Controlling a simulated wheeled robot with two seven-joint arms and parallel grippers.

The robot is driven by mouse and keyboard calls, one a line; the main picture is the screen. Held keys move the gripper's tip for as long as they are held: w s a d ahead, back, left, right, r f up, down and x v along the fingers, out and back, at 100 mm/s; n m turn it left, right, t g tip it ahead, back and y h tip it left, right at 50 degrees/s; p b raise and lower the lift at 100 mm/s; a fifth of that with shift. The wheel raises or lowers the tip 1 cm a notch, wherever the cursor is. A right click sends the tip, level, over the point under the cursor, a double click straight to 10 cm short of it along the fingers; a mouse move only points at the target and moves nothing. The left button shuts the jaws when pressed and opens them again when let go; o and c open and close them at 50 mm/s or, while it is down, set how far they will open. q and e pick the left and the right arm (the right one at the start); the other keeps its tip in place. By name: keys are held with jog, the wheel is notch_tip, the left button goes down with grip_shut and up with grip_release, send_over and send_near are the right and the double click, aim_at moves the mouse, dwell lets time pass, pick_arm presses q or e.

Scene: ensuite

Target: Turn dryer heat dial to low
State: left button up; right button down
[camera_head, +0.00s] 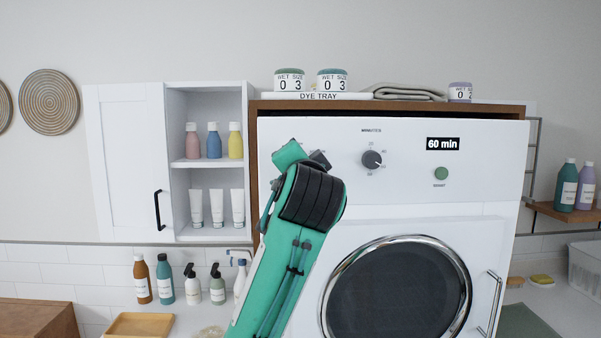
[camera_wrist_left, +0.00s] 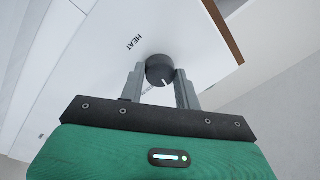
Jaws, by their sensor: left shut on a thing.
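The heat dial (camera_wrist_left: 159,69) is a dark round knob on the dryer's white panel, beside the word HEAT in the left wrist view. My left gripper (camera_wrist_left: 161,82) is shut on it, one finger on each side. The dial's white pointer mark faces down towards the gripper body. Small lettering near the dial is partly hidden by a finger. In the head view my green left arm is in front of the left part of the dryer panel (camera_head: 412,195), and the heat dial cannot be made out there. My right gripper is not in view.
A timer dial (camera_head: 371,160), a 60 min display (camera_head: 443,144) and a green button (camera_head: 441,174) lie right of my arm. The round dryer door (camera_head: 398,292) is below. An open shelf (camera_head: 208,171) with bottles stands close on the left.

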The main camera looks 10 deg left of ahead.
pick_arm(q)
jog(key=shift+f+n+b, duration=0.15)
jog(key=shift+n+b, duration=0.25)
jog(key=shift+n, duration=1)
jog(key=o, duration=1)
jog(key=b+v, duration=0.5)
jog(key=v, duration=0.8)
jog(key=shift+s+d, duration=0.25)
jog(key=shift+s, duration=0.1)
